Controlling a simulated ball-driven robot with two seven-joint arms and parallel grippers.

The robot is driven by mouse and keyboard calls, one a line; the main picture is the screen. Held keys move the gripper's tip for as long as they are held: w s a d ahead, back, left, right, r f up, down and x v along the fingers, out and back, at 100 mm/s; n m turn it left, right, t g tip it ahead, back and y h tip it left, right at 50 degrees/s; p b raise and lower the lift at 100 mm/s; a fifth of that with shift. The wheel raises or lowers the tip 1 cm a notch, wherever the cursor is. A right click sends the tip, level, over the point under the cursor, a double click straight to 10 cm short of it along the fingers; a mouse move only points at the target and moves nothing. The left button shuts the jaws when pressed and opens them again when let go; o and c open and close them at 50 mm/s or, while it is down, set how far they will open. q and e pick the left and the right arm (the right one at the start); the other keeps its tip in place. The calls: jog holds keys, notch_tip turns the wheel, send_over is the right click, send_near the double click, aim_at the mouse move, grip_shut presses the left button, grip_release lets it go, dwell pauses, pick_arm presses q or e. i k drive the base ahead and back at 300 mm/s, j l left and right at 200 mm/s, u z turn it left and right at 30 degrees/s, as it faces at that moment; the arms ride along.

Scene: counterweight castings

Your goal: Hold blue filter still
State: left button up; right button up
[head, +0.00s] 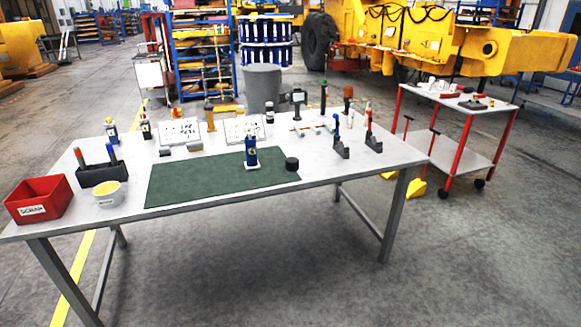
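The blue filter (251,150) stands upright on the green mat (200,181), near the mat's back edge and right of its middle. It is a dark blue cylinder with a pale label and a light base. A short black cylinder (292,164) sits to its right at the mat's edge. Nothing is touching the filter. Neither my left nor my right gripper shows in the head view.
A red-framed cart (455,140) stands beyond the right end. The mat's left and middle are clear.

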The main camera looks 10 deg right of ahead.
aim_at(252, 162)
jog(key=i+l+u, duration=0.15)
jog(key=i+l, duration=0.7)
jog(key=i, duration=0.3)
jog(key=i+l+u, duration=0.2)
jog(key=i+l, duration=0.8)
jog(key=i, duration=0.15)
